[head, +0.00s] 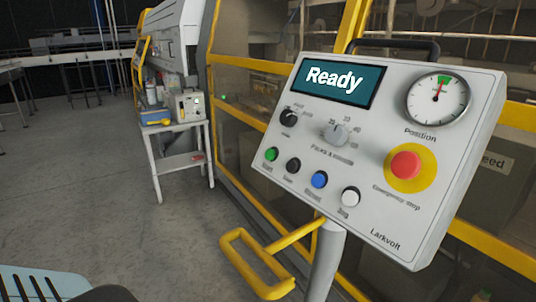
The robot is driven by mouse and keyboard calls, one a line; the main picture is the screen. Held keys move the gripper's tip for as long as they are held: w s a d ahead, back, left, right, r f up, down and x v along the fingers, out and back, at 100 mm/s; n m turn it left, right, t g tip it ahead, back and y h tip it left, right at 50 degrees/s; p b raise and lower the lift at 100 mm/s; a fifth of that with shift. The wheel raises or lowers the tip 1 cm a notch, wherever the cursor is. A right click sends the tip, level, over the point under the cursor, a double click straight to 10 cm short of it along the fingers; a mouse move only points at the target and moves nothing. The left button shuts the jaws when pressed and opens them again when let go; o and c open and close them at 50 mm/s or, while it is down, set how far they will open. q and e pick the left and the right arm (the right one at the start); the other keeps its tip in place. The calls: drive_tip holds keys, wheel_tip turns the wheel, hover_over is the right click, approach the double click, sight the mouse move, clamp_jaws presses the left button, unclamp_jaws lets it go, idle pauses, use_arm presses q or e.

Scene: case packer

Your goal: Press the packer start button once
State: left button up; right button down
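The packer's control panel (385,215) is a light grey tilted box on a post, at the right of the head view. Its screen (337,80) reads "Ready". The green button (271,154) is at the left end of the lower button row, with a small label that looks like "Start". Right of it are a black button (293,165), a blue button (319,179) and a white button (351,196). A large red emergency stop (405,165) sits on a yellow disc. Neither gripper is in view, and nothing covers the buttons.
Above the buttons are a black knob (289,118), a speed dial (335,134) and a position gauge (437,98). A yellow tubular bracket (256,268) sticks out beside the post (325,262). The yellow-framed machine stands behind. A small table (180,165) stands left; the floor there is clear.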

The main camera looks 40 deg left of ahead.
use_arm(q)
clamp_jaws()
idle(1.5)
